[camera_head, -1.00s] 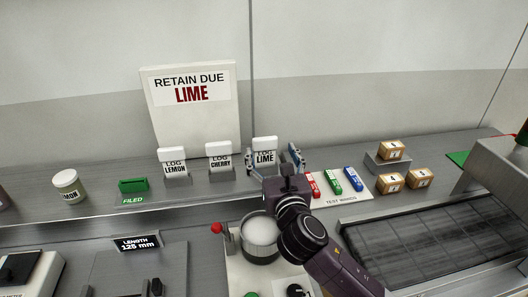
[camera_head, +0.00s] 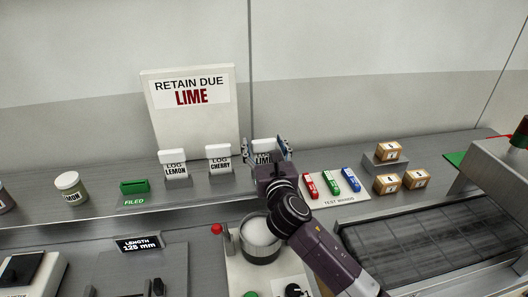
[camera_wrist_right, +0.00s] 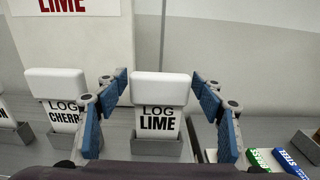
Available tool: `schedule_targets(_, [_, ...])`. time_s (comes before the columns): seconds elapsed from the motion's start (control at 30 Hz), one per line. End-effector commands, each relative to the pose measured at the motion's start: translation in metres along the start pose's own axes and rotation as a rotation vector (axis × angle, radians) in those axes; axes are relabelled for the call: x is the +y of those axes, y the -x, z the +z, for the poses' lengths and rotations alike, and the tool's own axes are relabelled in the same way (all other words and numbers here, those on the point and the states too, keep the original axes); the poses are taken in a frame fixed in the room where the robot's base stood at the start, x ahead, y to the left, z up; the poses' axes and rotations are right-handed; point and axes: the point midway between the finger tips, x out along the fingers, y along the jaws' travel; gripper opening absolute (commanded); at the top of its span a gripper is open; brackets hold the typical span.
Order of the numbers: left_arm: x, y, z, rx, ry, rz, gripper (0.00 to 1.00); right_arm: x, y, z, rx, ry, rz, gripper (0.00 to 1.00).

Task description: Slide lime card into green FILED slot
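The lime card (camera_head: 264,157), white and marked LOG LIME, stands upright in a grey holder on the back shelf. It shows in full in the right wrist view (camera_wrist_right: 159,105). My right gripper (camera_head: 266,148) is open, its blue-padded fingers on either side of the card with gaps; it also shows in the right wrist view (camera_wrist_right: 160,100). The card's lower part is hidden behind the gripper in the head view. The green FILED slot (camera_head: 134,187) is an empty-looking green block at the shelf's left. My left gripper is not in view.
The cherry card (camera_head: 219,157) and lemon card (camera_head: 173,163) stand left of the lime card. A jar (camera_head: 71,187) is left of the slot. Red, green and blue test items (camera_head: 332,182) lie close on the right. A white RETAIN DUE LIME sign (camera_head: 190,125) stands behind.

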Motion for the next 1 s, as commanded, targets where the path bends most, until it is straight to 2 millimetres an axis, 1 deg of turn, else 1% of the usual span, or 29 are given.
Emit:
schedule_targets(0.03, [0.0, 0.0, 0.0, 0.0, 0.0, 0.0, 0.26, 0.0, 0.0, 0.0, 0.0, 0.0, 0.0, 0.55])
schedule_targets(0.3, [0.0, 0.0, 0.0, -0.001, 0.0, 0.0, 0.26, 0.0, 0.0, 0.0, 0.0, 0.0, 0.0, 0.26])
schedule_targets(0.53, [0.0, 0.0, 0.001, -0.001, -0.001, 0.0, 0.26, 0.0, 0.0, 0.001, 0.0, 0.001, 0.0, 0.25])
schedule_targets(0.67, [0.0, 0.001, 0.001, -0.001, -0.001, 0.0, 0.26, -0.001, 0.0, 0.007, -0.003, 0.001, -0.001, 0.25])
schedule_targets(0.77, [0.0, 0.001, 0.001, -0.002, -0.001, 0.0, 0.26, 0.0, 0.0, 0.018, -0.007, 0.0, 0.0, 0.25])
schedule_targets(0.87, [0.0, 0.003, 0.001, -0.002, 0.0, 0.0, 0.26, 0.0, 0.0, 0.035, -0.008, 0.002, 0.002, 0.25])
schedule_targets(1.0, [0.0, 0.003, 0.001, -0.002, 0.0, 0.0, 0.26, 0.0, 0.0, 0.068, -0.01, 0.003, 0.001, 0.25])
